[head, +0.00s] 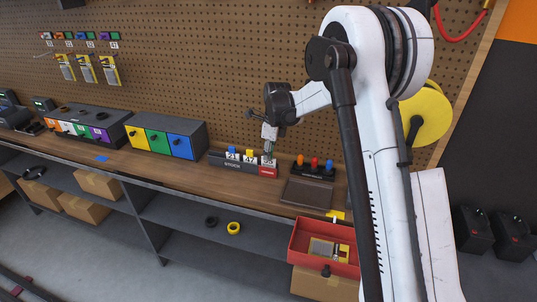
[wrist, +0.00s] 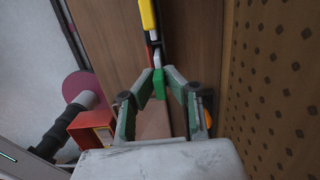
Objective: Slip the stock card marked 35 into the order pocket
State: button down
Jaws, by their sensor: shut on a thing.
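The stock card marked 35 (head: 266,160) stands upright at the right end of the dark stock rack (head: 228,165), beside cards 47 (head: 249,159) and 21 (head: 232,156). My gripper (head: 268,152) is directly above card 35, its fingers pointing down. In the wrist view, my gripper (wrist: 158,80) is shut on a green tab (wrist: 159,84), apparently the top of card 35. A yellow tab (wrist: 147,14) shows beyond it. I cannot tell for sure which thing is the order pocket; yellow pocket-like holders (head: 86,69) hang on the pegboard.
Right of the rack, a dark tray (head: 306,193) lies in front of coloured knobs (head: 315,163). An open red bin (head: 322,263) with a yellow-edged item sits lower at the front. Drawer units (head: 165,137) stand left. The pegboard (head: 200,60) rises close behind.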

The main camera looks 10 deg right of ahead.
jog(key=c, duration=1.7)
grip_release()
jog(key=r, duration=0.8)
jog(key=d+r, duration=0.1)
jog(key=r, duration=0.3)
jog(key=shift+s+d, duration=0.1)
jog(key=shift+s, duration=0.3)
